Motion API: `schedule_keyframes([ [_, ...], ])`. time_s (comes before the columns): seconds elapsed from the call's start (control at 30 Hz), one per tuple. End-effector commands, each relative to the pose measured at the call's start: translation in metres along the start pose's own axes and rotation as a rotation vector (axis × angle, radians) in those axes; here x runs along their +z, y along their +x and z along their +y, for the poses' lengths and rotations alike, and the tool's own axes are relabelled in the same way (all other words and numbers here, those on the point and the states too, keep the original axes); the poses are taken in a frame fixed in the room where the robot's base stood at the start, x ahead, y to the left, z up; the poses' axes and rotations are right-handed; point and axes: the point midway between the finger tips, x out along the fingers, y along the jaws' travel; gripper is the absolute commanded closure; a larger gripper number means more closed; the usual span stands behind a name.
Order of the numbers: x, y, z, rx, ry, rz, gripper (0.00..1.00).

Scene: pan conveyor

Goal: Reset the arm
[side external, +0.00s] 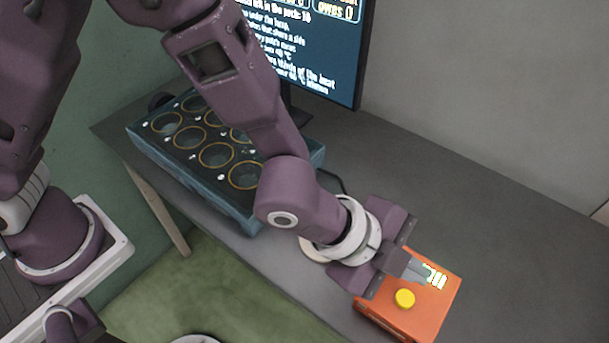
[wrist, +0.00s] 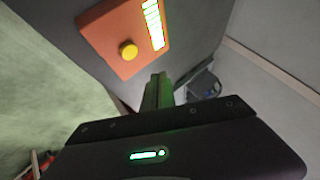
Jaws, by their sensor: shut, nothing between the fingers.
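My gripper (side external: 418,272) is over the left part of an orange box (side external: 437,310) on the grey table. In the side external view its fingers are together with nothing seen between them, and they hide part of the box top. I cannot tell whether they touch the box. In the wrist view the shut fingers (wrist: 157,92) show below the orange box (wrist: 108,32). The box has a yellow button (side external: 404,298) and a lit green-and-white display (side external: 434,277). The button (wrist: 128,50) and display (wrist: 153,24) also show in the wrist view.
A blue box with round ringed openings (side external: 160,147) stands on the grey table (side external: 480,190), left of my forearm. A monitor with text (side external: 320,60) stands behind. The table right of the orange box is clear. A grey wall (side external: 500,70) bounds the back.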

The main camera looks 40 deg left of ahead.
Motion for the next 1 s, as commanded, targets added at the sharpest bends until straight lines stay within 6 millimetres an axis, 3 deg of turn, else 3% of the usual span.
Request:
schedule_keyframes([
  [0.07,0.010,-0.023,-0.027,-0.030,-0.070,-0.035,1.00],
  [0.13,0.032,-0.063,-0.062,-0.071,-0.195,-0.097,1.00],
  [0.2,0.062,-0.120,-0.092,-0.121,-0.363,-0.177,1.00],
  [0.27,0.090,-0.172,-0.106,-0.167,-0.522,-0.243,1.00],
  [0.3,0.108,-0.208,-0.109,-0.200,-0.632,-0.284,1.00],
  [0.37,0.133,-0.262,-0.101,-0.251,-0.806,-0.343,1.00],
  [0.4,0.146,-0.294,-0.090,-0.285,-0.921,-0.378,1.00],
  [0.5,0.169,-0.356,-0.048,-0.362,-1.179,-0.444,1.00],
  [0.6,0.178,-0.389,-0.008,-0.416,-1.367,-0.485,1.00],
  [0.7,0.180,-0.403,0.018,-0.444,-1.475,-0.505,1.00],
  [0.8,0.181,-0.406,0.027,-0.451,-1.511,-0.513,1.00],
  [1.0,0.181,-0.406,0.027,-0.449,-1.509,-0.514,1.00],
])
